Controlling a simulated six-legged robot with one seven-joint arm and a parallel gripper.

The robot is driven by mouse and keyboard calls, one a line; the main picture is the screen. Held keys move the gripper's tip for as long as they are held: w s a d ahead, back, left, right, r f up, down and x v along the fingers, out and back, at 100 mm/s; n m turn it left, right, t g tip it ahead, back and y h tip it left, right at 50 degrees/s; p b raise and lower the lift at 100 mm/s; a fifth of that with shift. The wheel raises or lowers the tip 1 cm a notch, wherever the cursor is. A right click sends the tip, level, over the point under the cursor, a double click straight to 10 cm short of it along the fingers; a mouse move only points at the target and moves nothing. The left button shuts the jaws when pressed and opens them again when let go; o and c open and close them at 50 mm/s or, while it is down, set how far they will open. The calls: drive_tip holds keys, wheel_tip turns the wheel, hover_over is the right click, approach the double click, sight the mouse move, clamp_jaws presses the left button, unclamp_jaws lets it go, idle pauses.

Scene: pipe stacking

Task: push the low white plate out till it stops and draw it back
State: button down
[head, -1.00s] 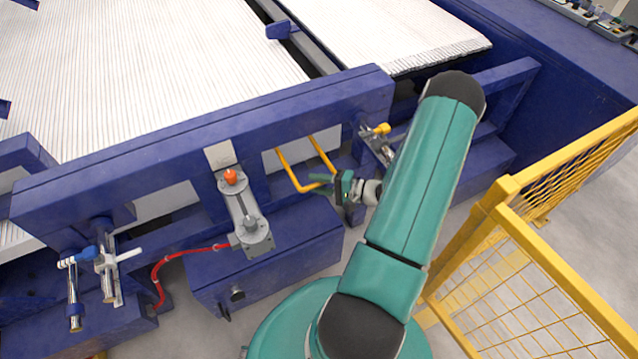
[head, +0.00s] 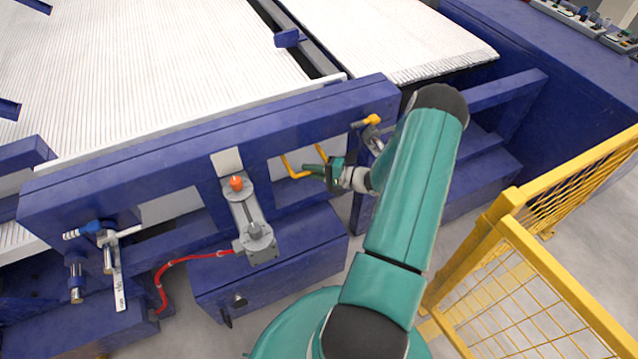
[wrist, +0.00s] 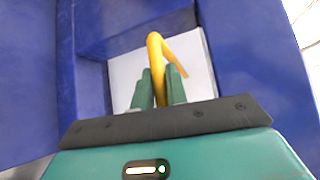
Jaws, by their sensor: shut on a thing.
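The white plate (wrist: 126,78) shows behind the blue frame in the wrist view, with a yellow bent handle (wrist: 156,55) on it. In the head view the plate's long white edge (head: 200,124) stands out beyond the far side of the blue beam, against the pipe layer. The handle (head: 289,168) shows in the frame's right opening. My gripper (head: 316,171) is shut on the handle's bar; in the wrist view its two green fingers (wrist: 160,88) sit on either side of it. Most of the plate is hidden by the beam.
A grey cylinder with an orange knob (head: 237,184) stands left of my gripper. A yellow-capped valve (head: 371,121) is close by on the right. A blue-handled valve (head: 90,230) and red hose (head: 185,262) are at left. A yellow mesh fence (head: 540,230) stands at right.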

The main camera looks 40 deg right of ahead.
drive_tip(key=shift+w+d, duration=0.2)
drive_tip(key=shift+w, duration=0.1)
drive_tip(key=c, duration=1.4)
unclamp_jaws()
